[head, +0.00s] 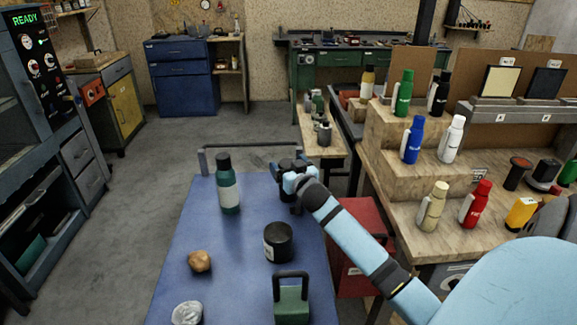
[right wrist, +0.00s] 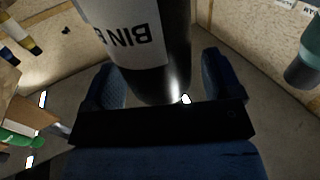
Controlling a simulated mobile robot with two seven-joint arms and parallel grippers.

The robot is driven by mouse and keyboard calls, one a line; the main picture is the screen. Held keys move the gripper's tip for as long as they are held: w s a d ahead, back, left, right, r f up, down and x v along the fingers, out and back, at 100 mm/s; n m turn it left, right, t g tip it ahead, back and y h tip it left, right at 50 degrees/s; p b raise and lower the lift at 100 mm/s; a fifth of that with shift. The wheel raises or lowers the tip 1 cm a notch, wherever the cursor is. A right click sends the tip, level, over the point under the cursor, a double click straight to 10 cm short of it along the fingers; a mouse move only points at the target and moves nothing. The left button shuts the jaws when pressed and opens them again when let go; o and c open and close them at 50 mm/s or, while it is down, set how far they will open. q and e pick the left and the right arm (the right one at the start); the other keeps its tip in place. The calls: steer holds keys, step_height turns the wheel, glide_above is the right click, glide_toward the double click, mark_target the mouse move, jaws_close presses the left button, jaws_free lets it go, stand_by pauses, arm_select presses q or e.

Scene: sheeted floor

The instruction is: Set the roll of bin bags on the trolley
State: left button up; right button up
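The roll of bin bags (right wrist: 176,78) is a black cylinder with a white label reading "BIN", upside down in the right wrist view. It stands between the fingers of my right gripper (right wrist: 165,85), close to the left one in the picture, with a narrow gap beside the right one. In the head view my right gripper (head: 292,168) is over the far end of the blue trolley (head: 185,238). There the wrist mostly hides the roll, and I cannot tell whether its base touches the trolley. My left gripper is not in view.
On the trolley are a green bottle (head: 229,192), a black cylinder with a pale label (head: 279,240), a brown lump (head: 199,261), a whitish round item (head: 187,313) and a green handled block (head: 291,303). Stepped wooden shelves (head: 455,180) with bottles stand at right.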

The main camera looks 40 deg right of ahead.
steer(key=shift+r, duration=0.2)
steer(key=v, duration=1.2)
steer(key=shift+s+d, duration=0.1)
steer(key=shift+d, duration=0.05)
